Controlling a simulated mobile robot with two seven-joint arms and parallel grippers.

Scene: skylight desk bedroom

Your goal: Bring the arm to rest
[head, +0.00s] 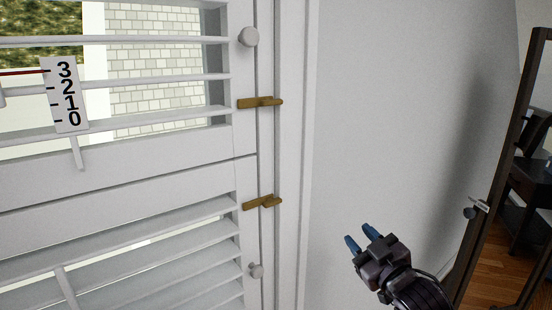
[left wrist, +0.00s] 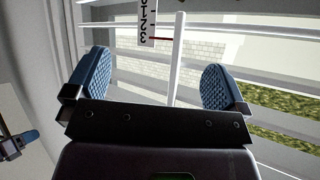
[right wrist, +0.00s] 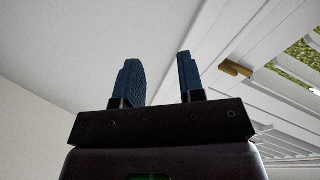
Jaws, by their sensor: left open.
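My right gripper (head: 360,237) is in the lower right of the head view, in front of the plain wall. Its two blue fingers are apart and nothing is between them. It also shows in the right wrist view (right wrist: 160,82), empty, with a narrow gap. My left gripper (left wrist: 158,88) shows in the left wrist view, with its blue fingers wide apart and nothing held. It faces the white louvred shutter (left wrist: 270,98); a slim tilt rod (left wrist: 175,65) is seen between the fingers, and I cannot tell any contact. The left arm is not in the head view.
The shutter (head: 130,180) fills the left of the head view, with a numbered scale (head: 65,95), knobs, and brass-coloured latches (head: 260,102) at its right edge. Bare wall (head: 390,110) lies right of it. A dark-framed mirror (head: 510,150) stands at the far right.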

